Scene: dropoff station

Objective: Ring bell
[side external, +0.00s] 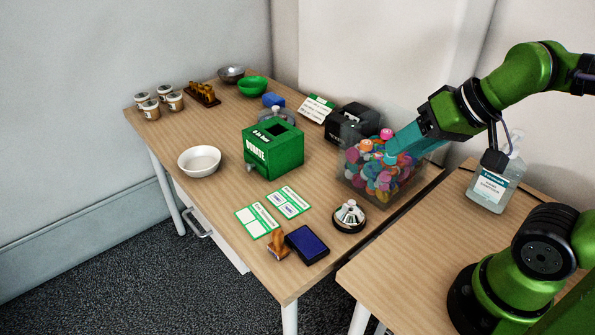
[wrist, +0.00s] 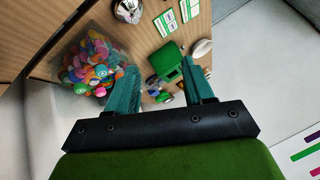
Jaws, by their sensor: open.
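A silver call bell (side external: 349,214) with a black base stands on the wooden table near its front right edge. It also shows at the top of the wrist view (wrist: 128,10). My gripper (side external: 397,150) has teal fingers and is above and beside the clear bin of colourful caps, behind the bell and to its right in the side view. In the wrist view my gripper (wrist: 158,84) has its two fingers spread apart with nothing held between them. The bell is apart from the fingers.
The clear bin (side external: 352,178) of caps stands close behind the bell. A green donation box (side external: 273,148), cards (side external: 257,220), a wooden stamp (side external: 278,246) and a blue ink pad (side external: 307,244) are to the left. A sanitizer bottle (side external: 494,184) stands at right.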

